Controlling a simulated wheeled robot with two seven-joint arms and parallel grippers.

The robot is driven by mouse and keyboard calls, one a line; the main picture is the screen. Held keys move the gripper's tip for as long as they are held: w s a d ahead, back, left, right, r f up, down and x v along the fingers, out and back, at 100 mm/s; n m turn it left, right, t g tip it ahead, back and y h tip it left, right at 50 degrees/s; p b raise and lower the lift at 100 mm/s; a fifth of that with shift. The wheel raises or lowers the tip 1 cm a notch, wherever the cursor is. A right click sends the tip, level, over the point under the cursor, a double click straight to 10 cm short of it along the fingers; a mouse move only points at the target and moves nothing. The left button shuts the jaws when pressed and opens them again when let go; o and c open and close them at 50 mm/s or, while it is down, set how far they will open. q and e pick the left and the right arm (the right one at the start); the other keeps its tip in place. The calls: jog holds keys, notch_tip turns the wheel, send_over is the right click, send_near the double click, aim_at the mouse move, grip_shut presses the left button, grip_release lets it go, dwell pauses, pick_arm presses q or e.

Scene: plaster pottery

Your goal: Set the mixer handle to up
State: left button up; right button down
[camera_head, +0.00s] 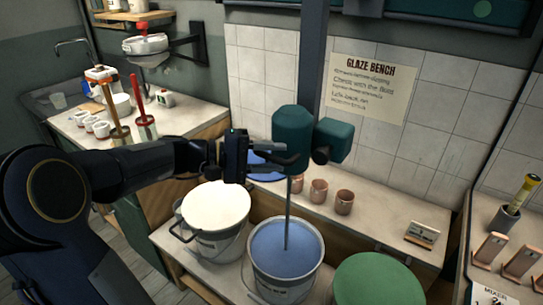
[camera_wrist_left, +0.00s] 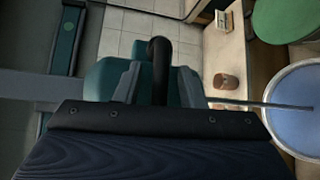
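The mixer is a teal motor head (camera_head: 291,134) with a second teal block (camera_head: 334,140) beside it, on a dark upright column. Its thin shaft (camera_head: 288,215) hangs down into the blue bucket. My left gripper (camera_head: 291,160) is at the front of the motor head. In the left wrist view, the dark curved mixer handle (camera_wrist_left: 160,68) stands between the two fingers of my left gripper (camera_wrist_left: 159,82). The fingers look apart, with narrow gaps beside the handle; contact is not clear. The handle is mostly hidden by my gripper in the head view. My right gripper is not in view.
Below stand a blue-glaze bucket (camera_head: 263,266), a white-topped bucket (camera_head: 203,238) and a green-topped bucket (camera_head: 376,283). Several copper-coloured cups (camera_head: 319,191) stand on the bench behind. A GLAZE BENCH sign (camera_head: 370,87) hangs on the tiles.

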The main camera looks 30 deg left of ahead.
pick_arm(q)
grip_shut()
notch_tip(320, 180, up, 19)
jog(key=p, duration=1)
jog(key=shift+r, duration=0.2)
jog(key=shift+r, duration=0.1)
grip_release()
